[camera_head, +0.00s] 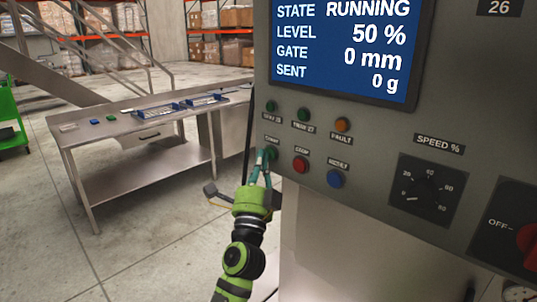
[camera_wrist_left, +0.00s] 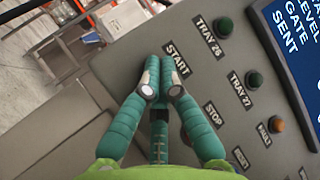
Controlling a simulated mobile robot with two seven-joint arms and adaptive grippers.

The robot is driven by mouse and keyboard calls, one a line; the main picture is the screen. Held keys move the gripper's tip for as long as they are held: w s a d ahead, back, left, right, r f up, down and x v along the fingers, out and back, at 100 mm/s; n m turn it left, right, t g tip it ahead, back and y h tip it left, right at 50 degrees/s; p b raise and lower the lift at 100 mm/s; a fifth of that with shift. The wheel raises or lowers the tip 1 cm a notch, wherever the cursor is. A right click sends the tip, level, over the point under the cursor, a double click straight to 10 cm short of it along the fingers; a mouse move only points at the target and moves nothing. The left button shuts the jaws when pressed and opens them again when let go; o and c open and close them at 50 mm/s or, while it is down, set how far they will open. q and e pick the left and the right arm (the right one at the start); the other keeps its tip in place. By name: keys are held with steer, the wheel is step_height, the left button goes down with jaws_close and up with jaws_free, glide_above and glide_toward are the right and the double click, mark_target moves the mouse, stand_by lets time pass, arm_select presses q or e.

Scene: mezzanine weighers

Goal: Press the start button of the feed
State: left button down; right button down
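The control panel (camera_head: 385,150) fills the right of the head view. Its screen (camera_head: 345,48) reads state RUNNING, level 50 %, gate 0 mm, sent 0 g. My left gripper (camera_head: 265,158) is at the panel's left side, fingertips together at the place under the START label (camera_wrist_left: 177,57). The fingers hide most or all of the start button, so I cannot tell whether it is pressed in. The left gripper's tips (camera_wrist_left: 168,70) meet beside the label in the left wrist view, with nothing seen between them. My right gripper is not in view.
A red button (camera_head: 300,165) and a blue button (camera_head: 334,179) sit right of the fingers. Green lamps (camera_head: 303,114) and an orange fault lamp (camera_head: 342,125) are above. A speed dial (camera_head: 427,193) is farther right. A steel table (camera_head: 125,125) stands behind, left.

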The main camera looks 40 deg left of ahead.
arm_select(q)
steer(key=shift+s, duration=0.7)
steer(key=s, duration=0.3)
steer(key=s+p, duration=0.1)
steer(key=s, duration=0.1)
steer(key=shift+a, duration=0.25)
steer(key=shift+w, duration=0.1)
stand_by(0.4)
